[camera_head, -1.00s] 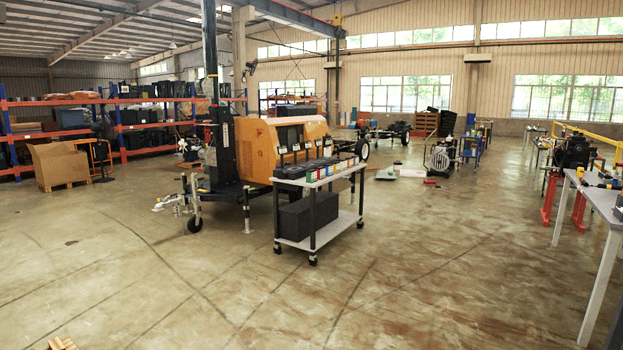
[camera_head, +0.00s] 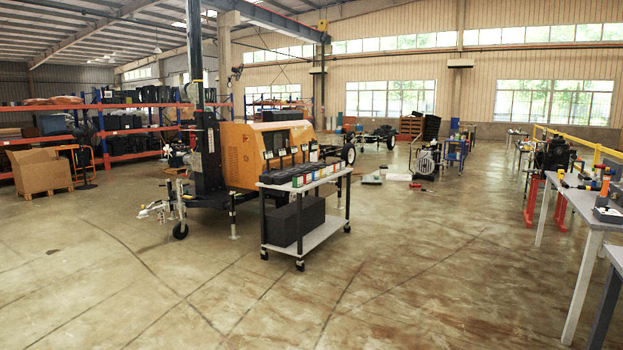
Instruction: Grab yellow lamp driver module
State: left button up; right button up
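A grey wheeled cart (camera_head: 330,233) stands in the middle of the floor. On its top shelf is a row of small coloured modules, with green, red and yellow among them. The yellow module (camera_head: 316,172) appears to be near the right end of the row, but it is too small to make out well. Dark upright pieces rise behind the row. Neither of my grippers is in view.
An orange light tower trailer (camera_head: 240,157) with a black mast (camera_head: 208,150) stands right behind the cart. A grey workbench (camera_head: 583,207) with tools runs along the right. The floor in front of the cart is clear.

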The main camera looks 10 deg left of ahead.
aim_at(322, 169)
jog(key=u, duration=0.15)
jog(key=i, duration=7.5)
jog(key=j, duration=0.15)
